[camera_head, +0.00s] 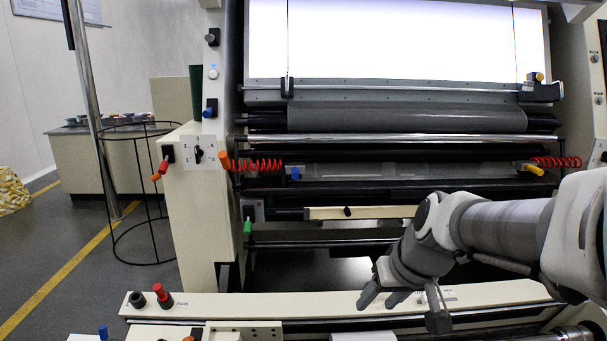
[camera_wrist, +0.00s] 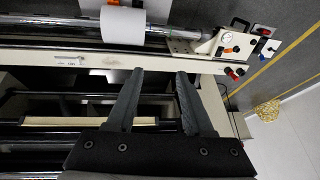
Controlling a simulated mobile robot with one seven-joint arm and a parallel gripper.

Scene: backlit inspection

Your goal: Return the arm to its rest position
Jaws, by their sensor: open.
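My arm (camera_head: 505,228) reaches in from the right in the head view, bent downward at the wrist. My gripper (camera_head: 402,310) is at its end, just over the cream front rail (camera_head: 250,305) of the machine. In the wrist view my gripper (camera_wrist: 158,75) shows two dark fingers spread apart with nothing between them. The gripper is open and empty. The fingertips overlap the rail (camera_wrist: 100,60) in that view; whether they touch it I cannot tell.
The machine has a bright lit panel (camera_head: 380,40), a dark roller (camera_head: 405,118) and red coiled hoses (camera_head: 258,166). Red and black knobs (camera_head: 162,295) stand on the rail's left end. A wire hoop stand (camera_head: 140,190) is at left. Floor at left is mostly clear.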

